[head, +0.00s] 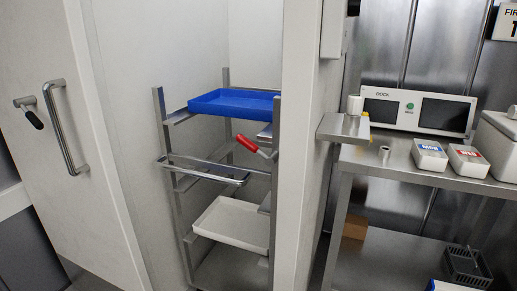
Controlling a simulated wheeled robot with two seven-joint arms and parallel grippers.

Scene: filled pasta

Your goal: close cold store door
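The white cold store door (98,190) stands open on the left of the head view. It carries a vertical metal bar handle (63,128) and a small lever with a black grip (32,117). The cold store opening shows to its right, with a metal rack (164,135) inside. The rack holds a blue tray (235,103) high up and a white tray (232,223) lower down. A red-handled latch (251,144) shows in front of the rack, near the door frame (299,160). Neither of my grippers shows in this view.
A steel table (400,172) stands on the right, with a dock panel (416,109), two small labelled boxes (429,154) and a white container (497,143). A small steel shelf (343,128) juts out beside the frame. A dark basket (467,266) sits below.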

